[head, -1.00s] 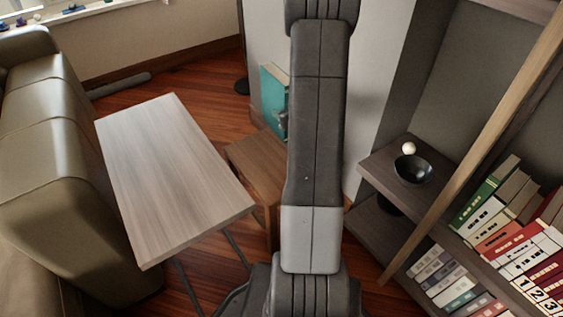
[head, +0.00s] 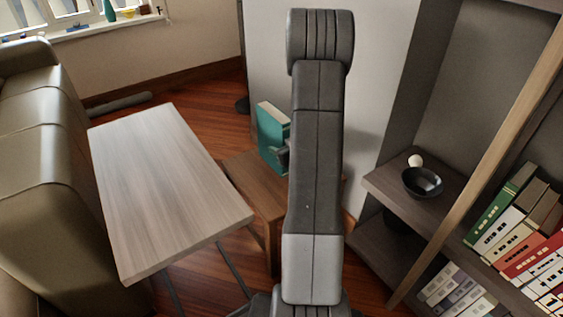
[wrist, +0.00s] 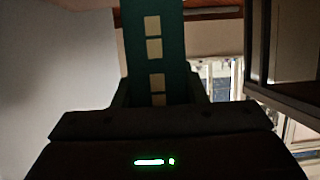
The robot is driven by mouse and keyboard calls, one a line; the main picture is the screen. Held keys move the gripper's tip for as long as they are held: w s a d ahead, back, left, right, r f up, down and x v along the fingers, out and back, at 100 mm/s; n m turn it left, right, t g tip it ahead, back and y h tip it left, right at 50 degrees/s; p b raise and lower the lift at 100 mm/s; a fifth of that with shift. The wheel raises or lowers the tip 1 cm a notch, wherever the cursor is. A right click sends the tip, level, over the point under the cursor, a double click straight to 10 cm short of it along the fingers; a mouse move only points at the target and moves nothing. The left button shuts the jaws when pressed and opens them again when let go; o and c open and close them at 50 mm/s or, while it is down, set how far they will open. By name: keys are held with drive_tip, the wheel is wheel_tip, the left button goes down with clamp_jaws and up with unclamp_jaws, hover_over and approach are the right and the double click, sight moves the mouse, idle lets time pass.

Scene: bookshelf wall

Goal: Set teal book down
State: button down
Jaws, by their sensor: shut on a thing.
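The teal book (head: 271,137) stands upright at the left of my arm in the head view, over or on the small brown side table (head: 247,181). I cannot tell whether its bottom edge touches the table top. In the wrist view the teal spine with several pale squares (wrist: 154,55) rises between the fingers of my gripper (wrist: 158,90). My gripper is shut on the book. In the head view my arm hides most of the gripper and the right part of the table.
A pale wood table (head: 165,180) stands at the left, beside a sofa (head: 35,160). At the right, a shelf unit (head: 395,205) holds a black bowl (head: 422,183), a white ball (head: 415,161) and several books and binders. A white wall (head: 375,90) is close behind my arm.

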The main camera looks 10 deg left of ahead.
drive_tip(key=shift+f+b, duration=0.75)
drive_tip(key=shift+f, duration=1.05)
drive_tip(key=shift+f, duration=0.1)
drive_tip(key=shift+f, duration=0.15)
drive_tip(key=c, duration=0.9)
unclamp_jaws()
drive_tip(key=shift+s+d+r, duration=0.2)
drive_tip(key=shift+d+r, duration=0.05)
drive_tip(key=shift+r, duration=0.1)
drive_tip(key=p+v, duration=0.3)
drive_tip(key=v, duration=0.8)
drive_tip(key=shift+s+d+f, duration=0.1)
drive_tip(key=shift+s+d, duration=0.05)
